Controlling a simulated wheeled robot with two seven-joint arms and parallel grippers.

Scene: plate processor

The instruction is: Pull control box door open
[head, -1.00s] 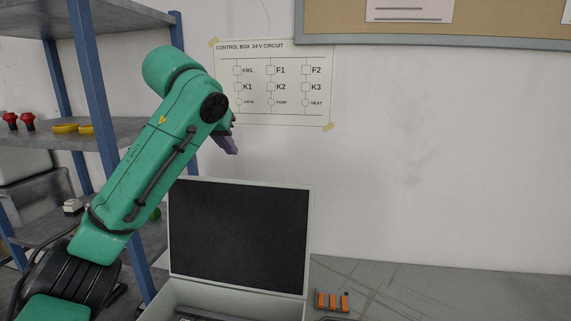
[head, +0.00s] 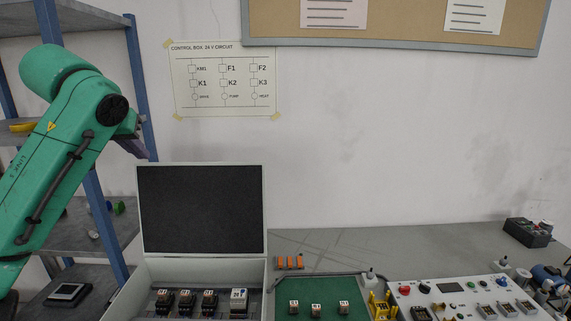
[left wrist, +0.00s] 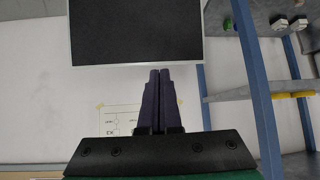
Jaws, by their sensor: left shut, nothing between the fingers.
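The control box door (head: 201,209) stands upright and open at the back of the box, its dark inner panel with a pale rim facing me. The control box (head: 205,272) below it is open, and several relays (head: 187,300) show in it. My left gripper (head: 136,148) is raised above and just left of the door's top left corner, against the wall and shelf post. In the left wrist view, the gripper's dark fingers (left wrist: 157,85) are shut and empty, pointing at the lower edge of the door panel (left wrist: 135,32). The right gripper is out of view.
A blue-posted shelf (head: 101,215) stands left of the box. A green board (head: 321,291) with several relays and a control panel (head: 460,297) lie to the right. Orange parts (head: 289,262) sit beside the box. The grey bench behind is mostly clear.

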